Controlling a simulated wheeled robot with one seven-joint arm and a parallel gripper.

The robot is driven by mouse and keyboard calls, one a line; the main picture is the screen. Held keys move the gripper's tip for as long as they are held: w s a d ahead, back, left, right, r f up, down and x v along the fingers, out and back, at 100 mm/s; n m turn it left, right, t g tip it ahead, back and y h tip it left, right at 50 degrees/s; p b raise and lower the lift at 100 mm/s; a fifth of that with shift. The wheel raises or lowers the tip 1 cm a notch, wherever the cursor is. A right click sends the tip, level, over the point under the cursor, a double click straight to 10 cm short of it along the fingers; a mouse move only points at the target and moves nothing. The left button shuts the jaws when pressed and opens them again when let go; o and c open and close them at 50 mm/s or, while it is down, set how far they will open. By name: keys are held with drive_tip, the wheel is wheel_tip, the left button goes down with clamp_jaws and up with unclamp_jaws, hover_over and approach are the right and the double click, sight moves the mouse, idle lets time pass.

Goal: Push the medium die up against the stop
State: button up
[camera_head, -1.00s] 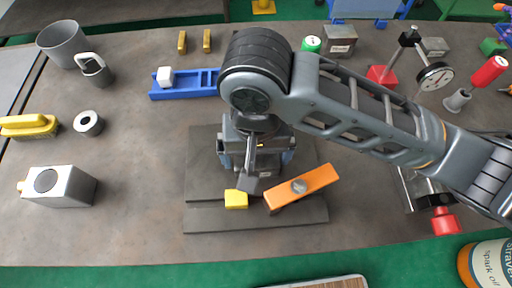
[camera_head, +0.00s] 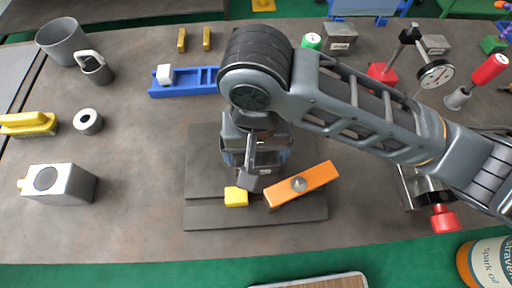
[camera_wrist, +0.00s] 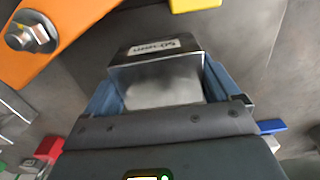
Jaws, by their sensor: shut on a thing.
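A grey steel block (camera_wrist: 165,50) with a small printed label, apparently the medium die, sits between the blue-padded fingers of my gripper (camera_wrist: 170,82) in the wrist view. My gripper is shut on it. In the head view my gripper (camera_head: 255,168) is low over the stepped dark plate (camera_head: 205,215), and much of the block is hidden below it. A yellow block (camera_head: 236,197), possibly the stop, lies just in front of the held block. An orange bar (camera_head: 315,180) with a bolt lies to the right. I cannot tell whether the held block touches either.
A blue channel (camera_head: 190,84) with a white cube stands behind left. A grey vise-like block (camera_head: 62,184), a ring (camera_head: 88,121) and a yellow-handled tool (camera_head: 28,124) are at the left. A dial gauge (camera_head: 435,73) stands at the right. Bare table lies left of the plate.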

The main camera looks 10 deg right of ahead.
drive_tip(key=shift+s, duration=0.4)
drive_tip(key=shift+s, duration=0.4)
drive_tip(key=shift+s, duration=0.5)
idle(0.6)
drive_tip(key=o, duration=1.6)
drive_tip(key=shift+c, duration=0.2)
wheel_tip(320, 180, up, 8)
drive_tip(key=shift+f+p, duration=0.1)
drive_tip(key=shift+p, duration=1.05)
